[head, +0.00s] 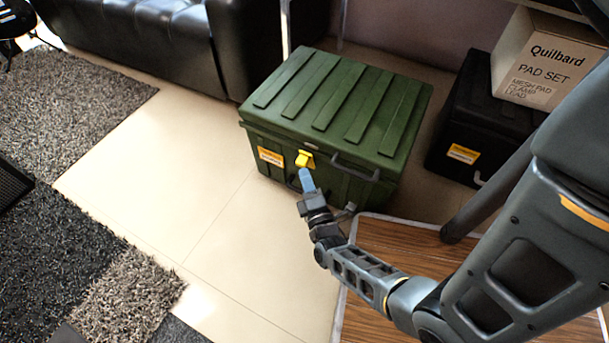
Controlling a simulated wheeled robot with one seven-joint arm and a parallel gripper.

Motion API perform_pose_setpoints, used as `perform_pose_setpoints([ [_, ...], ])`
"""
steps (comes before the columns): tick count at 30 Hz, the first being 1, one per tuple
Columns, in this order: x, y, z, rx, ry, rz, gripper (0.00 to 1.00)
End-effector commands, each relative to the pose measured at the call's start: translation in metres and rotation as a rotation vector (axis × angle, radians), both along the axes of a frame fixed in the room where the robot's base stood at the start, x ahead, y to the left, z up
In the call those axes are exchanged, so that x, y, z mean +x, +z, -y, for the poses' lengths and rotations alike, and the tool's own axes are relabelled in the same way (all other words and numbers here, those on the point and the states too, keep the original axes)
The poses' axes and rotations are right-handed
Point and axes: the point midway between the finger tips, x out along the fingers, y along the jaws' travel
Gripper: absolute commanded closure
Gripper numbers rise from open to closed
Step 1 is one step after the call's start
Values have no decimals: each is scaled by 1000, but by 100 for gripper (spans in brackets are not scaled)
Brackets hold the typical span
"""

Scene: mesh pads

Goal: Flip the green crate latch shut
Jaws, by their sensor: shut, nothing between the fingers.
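The green crate (330,113) stands on the pale floor with its ribbed lid lying closed. A yellow latch (304,159) is on the crate's front face, just under the lid's edge. I cannot tell from this view whether the latch is flipped up or down. My gripper (307,178) is at the front of the crate, with its blue fingertips together and empty just below the latch. The fingertips look close to the latch, and I cannot tell whether they touch it. My arm comes in from the lower right.
A black case (478,130) with a white "Quilbard" box (540,62) on top stands to the right of the crate. A wooden-topped surface (385,240) lies in front. A black sofa (140,35) is behind left. The floor (160,170) left of the crate is clear.

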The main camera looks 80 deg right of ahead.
Motion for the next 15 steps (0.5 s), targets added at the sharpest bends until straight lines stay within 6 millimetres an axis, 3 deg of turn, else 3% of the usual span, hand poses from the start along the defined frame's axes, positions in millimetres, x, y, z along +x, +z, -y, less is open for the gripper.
perform_pose_setpoints([
  [1,-1,15,6,10,-2,5,100],
  [3,-2,18,9,49,0,14,100],
  [15,-5,22,21,202,-1,54,100],
])
